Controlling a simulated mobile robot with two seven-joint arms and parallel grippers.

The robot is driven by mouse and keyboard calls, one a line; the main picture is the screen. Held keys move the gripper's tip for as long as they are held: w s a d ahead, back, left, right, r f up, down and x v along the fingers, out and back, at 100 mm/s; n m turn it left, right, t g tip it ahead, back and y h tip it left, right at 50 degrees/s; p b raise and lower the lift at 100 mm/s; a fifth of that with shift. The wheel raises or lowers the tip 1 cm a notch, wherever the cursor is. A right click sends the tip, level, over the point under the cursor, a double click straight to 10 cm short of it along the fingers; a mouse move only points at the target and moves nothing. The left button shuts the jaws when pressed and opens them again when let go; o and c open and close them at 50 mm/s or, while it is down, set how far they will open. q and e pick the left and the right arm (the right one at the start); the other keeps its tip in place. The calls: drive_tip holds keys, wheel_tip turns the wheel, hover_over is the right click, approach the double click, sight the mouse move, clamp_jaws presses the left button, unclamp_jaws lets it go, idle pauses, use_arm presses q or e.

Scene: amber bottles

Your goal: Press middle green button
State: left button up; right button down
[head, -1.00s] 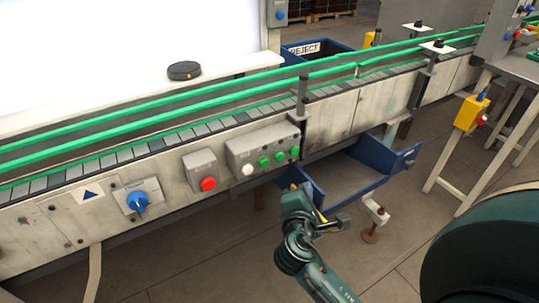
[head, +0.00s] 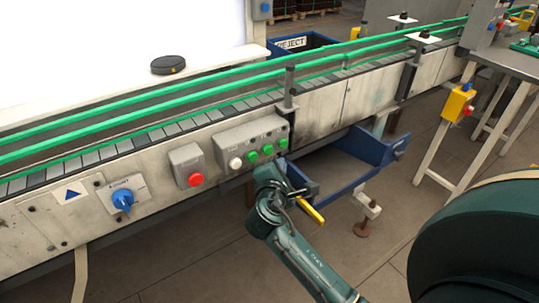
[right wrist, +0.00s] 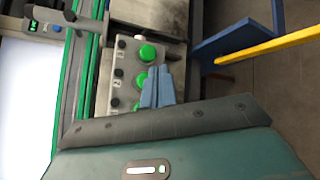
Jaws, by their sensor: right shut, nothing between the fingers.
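The grey button box (head: 250,145) on the conveyor's side carries a white button (head: 236,163) and a row of three green buttons. The middle green button (head: 267,149) shows between the other two; in the right wrist view the middle green button (right wrist: 140,80) is partly covered by my fingers. My right gripper (head: 284,167) is just below the right end of the box. In the right wrist view my right gripper (right wrist: 158,82) is shut and empty, its tips overlapping the box between the middle and rightmost green buttons (right wrist: 148,52). I cannot tell whether they touch. My left gripper is out of view.
A red button box (head: 186,165) and a blue rotary switch (head: 123,200) are left of the green buttons. A blue bin (head: 350,175) is right of my gripper, with a yellow bar (head: 311,211) close by. Green rails (head: 150,107) run above.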

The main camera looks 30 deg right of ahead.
sight(268, 150)
drive_tip(key=shift+w+a, duration=0.1)
drive_tip(key=shift+w, duration=1.1)
idle(0.8)
drive_tip(key=shift+w, duration=0.15)
drive_tip(key=shift+w, duration=0.3)
